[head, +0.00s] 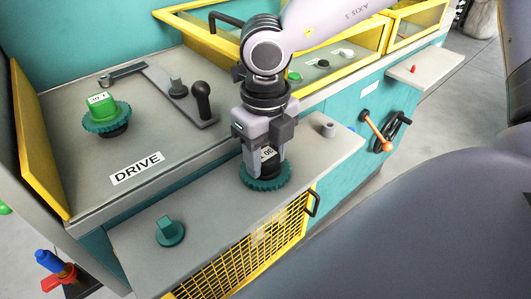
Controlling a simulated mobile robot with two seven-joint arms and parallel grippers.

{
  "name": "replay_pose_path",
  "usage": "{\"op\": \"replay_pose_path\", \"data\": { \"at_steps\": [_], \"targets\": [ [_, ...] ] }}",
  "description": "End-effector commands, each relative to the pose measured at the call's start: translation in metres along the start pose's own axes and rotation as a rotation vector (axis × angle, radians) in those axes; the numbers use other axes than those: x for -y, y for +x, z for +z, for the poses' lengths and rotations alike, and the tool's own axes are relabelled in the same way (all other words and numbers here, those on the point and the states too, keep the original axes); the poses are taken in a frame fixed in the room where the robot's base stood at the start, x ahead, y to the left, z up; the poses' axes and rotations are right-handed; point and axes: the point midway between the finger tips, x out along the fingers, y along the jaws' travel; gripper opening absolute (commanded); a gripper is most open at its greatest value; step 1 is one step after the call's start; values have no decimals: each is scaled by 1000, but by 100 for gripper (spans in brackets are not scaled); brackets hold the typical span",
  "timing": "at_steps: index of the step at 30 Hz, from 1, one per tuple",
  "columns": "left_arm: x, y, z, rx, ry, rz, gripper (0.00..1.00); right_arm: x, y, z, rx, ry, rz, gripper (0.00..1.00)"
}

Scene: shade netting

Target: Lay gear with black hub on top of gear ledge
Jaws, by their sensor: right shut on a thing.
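The gear with black hub (266,184) has a teal toothed rim and a dark hub with a white label. My right gripper (266,160) points down over it and is shut on its hub, which the fingers partly hide. The gear is level, at the surface of the grey gear ledge (215,208), near its middle; I cannot tell whether it touches. My left gripper is not in view.
A gear with a green hub (104,112) sits on the upper deck marked DRIVE (137,174), beside a black-knobbed lever (202,98). On the ledge, a teal knob (169,232) stands left and a small grey peg (328,130) right. Yellow mesh (250,248) is below.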

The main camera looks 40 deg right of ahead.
Motion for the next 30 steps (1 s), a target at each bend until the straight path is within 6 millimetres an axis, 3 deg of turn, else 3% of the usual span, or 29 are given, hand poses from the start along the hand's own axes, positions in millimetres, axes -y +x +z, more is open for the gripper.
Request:
{"op": "replay_pose_path", "data": {
  "at_steps": [2, 3, 4, 5, 18, 30],
  "targets": [
    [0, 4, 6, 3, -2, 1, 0, 0, 4, 1, 3, 0, 0, 0],
    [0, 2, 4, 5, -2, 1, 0, 0, 2, 0, 0, 1, 0, 59],
    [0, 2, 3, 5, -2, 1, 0, 0, 2, 0, 0, 1, 0, 69],
    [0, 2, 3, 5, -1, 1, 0, 0, 2, 0, 0, 1, 0, 72],
    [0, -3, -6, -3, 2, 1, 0, 0, -5, 0, 0, 0, 0, 72],
    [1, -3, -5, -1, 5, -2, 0, 0, -88, 1, 6, 2, -1, 72]
  ]
}}
